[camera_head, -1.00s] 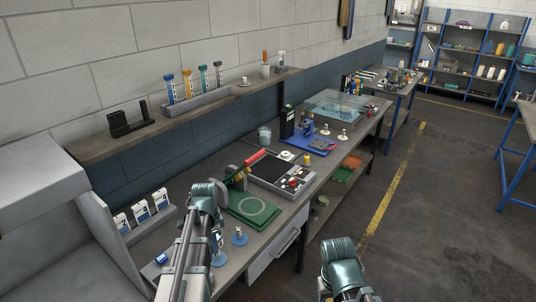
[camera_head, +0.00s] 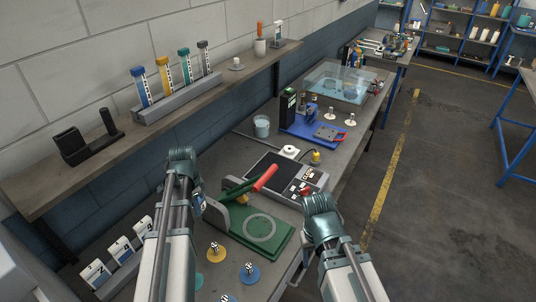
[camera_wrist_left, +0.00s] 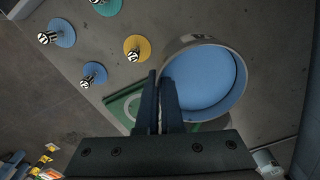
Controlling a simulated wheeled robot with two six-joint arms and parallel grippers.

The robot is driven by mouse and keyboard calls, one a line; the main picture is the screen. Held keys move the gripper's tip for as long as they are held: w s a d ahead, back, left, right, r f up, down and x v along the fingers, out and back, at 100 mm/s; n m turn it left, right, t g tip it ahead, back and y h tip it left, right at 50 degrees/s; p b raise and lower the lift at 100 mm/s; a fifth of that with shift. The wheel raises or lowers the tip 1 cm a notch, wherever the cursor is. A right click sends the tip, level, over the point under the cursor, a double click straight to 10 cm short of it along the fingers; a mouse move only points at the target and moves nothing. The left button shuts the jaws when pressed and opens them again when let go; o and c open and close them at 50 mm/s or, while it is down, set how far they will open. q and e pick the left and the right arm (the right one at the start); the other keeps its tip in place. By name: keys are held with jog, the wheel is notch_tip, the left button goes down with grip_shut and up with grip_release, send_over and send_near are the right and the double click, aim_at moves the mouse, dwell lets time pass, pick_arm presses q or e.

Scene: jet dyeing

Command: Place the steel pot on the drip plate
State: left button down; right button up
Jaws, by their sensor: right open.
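The steel pot (camera_wrist_left: 206,78) shows in the left wrist view as a round steel rim with a blue inside. It is hidden in the head view, behind my left arm. My left gripper (camera_wrist_left: 166,80) has its dark fingers close together on the pot's near wall. In the head view its wrist (camera_head: 185,165) is left of the green plate. The green plate with a pale ring (camera_head: 262,228), which I take as the drip plate, lies on the bench. Its ring is clear. My right gripper (camera_head: 320,205) is right of the plate, open; its fingertips are hidden.
A red-handled lever (camera_head: 265,178) stands at the plate's back left edge. A yellow-based piece (camera_head: 216,252) and a blue-based piece (camera_head: 250,272) stand in front. A dark-topped device (camera_head: 285,178) is behind the plate, with a glass cup (camera_head: 261,126) farther back. A shelf runs along the wall.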

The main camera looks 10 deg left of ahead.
aim_at(207, 243)
pick_arm(q)
jog(key=shift+w+a, duration=0.1)
jog(key=shift+r, duration=0.1)
notch_tip(207, 243, down, 18)
jog(key=b, duration=1.8)
